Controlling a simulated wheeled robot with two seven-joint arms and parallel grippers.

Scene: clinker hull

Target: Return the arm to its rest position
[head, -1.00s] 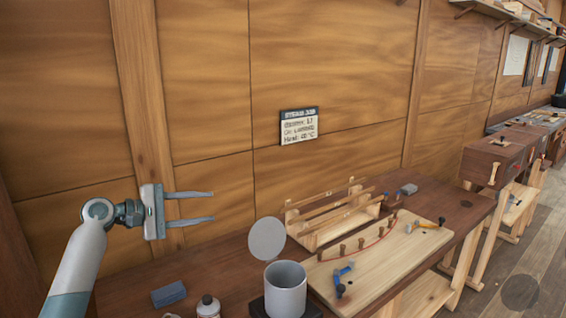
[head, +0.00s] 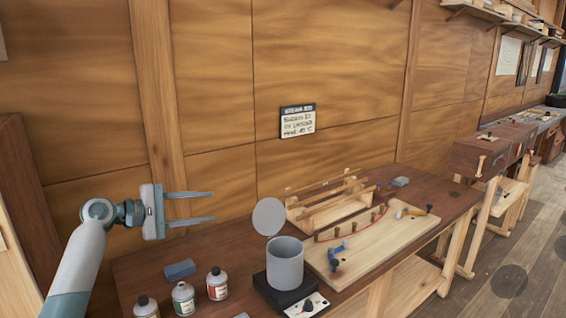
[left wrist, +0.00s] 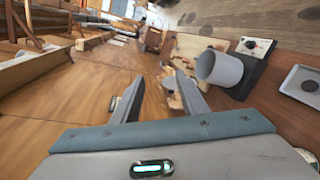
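My left arm comes in from the left in the head view, with its left gripper (head: 188,208) held up in front of the wood-panelled wall, above and left of the workbench. The two fingers are apart with nothing between them. In the left wrist view the fingers (left wrist: 157,100) are also spread and empty, with the panelled wall and bench behind them. My right gripper is in neither view.
The workbench (head: 150,262) holds a grey pot (head: 285,263) on a black base, a blue block (head: 180,269), several bottles (head: 217,284), a pale board (head: 375,245) with pegs and a wooden rack (head: 330,205). A sign (head: 298,121) hangs on the wall.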

